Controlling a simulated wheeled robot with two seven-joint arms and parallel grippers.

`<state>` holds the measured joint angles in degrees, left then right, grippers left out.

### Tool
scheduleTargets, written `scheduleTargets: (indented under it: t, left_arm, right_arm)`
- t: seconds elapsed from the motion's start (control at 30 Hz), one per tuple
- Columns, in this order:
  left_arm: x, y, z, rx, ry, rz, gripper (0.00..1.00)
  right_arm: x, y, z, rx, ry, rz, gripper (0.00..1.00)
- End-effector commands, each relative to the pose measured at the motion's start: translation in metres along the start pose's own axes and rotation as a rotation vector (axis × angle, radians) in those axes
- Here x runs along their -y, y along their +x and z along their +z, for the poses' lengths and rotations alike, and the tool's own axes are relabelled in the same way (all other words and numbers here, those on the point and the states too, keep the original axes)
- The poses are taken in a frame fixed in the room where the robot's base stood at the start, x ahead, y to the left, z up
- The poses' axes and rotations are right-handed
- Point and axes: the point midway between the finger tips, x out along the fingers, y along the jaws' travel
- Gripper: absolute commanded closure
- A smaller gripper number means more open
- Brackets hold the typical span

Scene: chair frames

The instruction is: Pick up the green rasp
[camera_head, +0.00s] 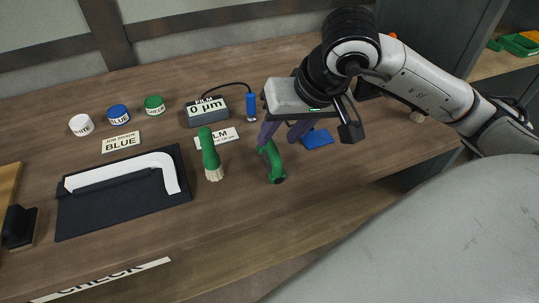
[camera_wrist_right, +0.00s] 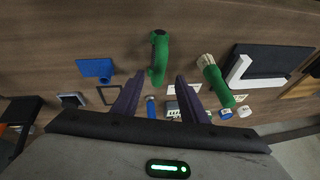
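A green curved tool with a dark end, apparently the rasp (camera_head: 273,165), lies on the wooden bench. In the right wrist view the rasp (camera_wrist_right: 159,58) lies ahead between the two finger lines. My right gripper (camera_head: 277,142) is over the bench at the rasp's far end, fingers apart and pointing down. In the wrist view my right gripper (camera_wrist_right: 160,76) shows a wide gap with nothing clamped. The fingers partly hide the rasp's far end in the head view; contact cannot be told. My left gripper is not in view.
A green-handled brush (camera_head: 209,153) is just left of the rasp. A blue piece (camera_head: 317,139) lies to its right. A grey gauge box (camera_head: 207,111) and a blue probe (camera_head: 251,107) are behind. A black tray (camera_head: 120,213) with a white curved part is further left. The bench's front is clear.

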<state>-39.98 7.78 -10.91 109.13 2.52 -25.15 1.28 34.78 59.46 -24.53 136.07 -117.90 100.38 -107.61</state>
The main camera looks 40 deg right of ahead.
Motion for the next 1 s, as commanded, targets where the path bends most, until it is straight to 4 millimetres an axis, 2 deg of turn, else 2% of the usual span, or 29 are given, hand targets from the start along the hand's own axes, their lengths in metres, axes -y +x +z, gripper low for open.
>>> scheduleTargets:
  t: [0.37,0.67,0.9,1.0]
  left_arm:
    - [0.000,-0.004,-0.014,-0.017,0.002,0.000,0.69]
    - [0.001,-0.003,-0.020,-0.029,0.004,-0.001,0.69]
    - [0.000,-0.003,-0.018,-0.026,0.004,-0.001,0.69]
    - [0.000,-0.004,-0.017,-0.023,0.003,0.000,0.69]
  right_arm:
    - [-0.001,0.047,-0.008,0.005,0.002,-0.001,0.60]
    - [-0.001,0.052,-0.009,0.000,0.000,-0.001,0.60]
    - [-0.002,0.052,-0.009,0.000,0.000,-0.001,1.00]
    - [-0.002,0.052,-0.009,0.000,0.000,-0.001,1.00]
